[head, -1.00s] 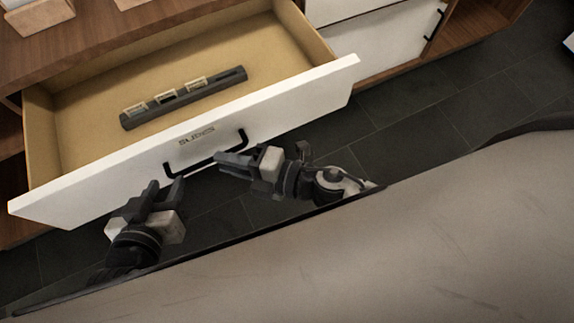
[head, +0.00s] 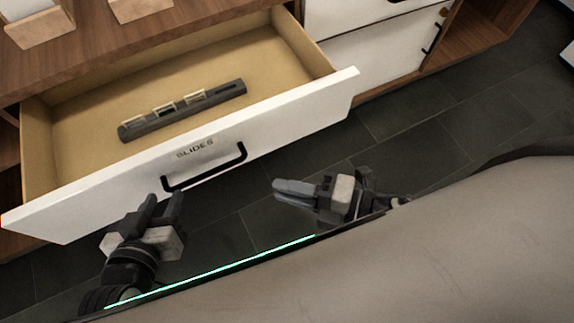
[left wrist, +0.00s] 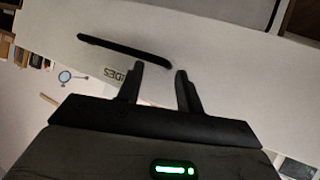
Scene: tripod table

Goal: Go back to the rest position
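My left gripper (head: 160,207) is in front of the open drawer's white front, below and left of its black handle (head: 205,168). In the left wrist view its two fingers (left wrist: 160,80) are apart with nothing between them, and the handle (left wrist: 124,50) lies beyond them. My right gripper (head: 282,192) is to the right of the handle, clear of it and over the dark floor. Its fingers look close together from this angle, so its opening cannot be made out. The drawer (head: 110,172) is pulled out and its front is labelled SLIDES.
Inside the drawer a dark grey rack (head: 185,110) holds several small slides. A wooden cabinet top (head: 120,60) with light blocks is behind it. More white drawers (head: 370,60) are at the right. A large pale surface (head: 420,250) fills the lower right. Dark floor lies between.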

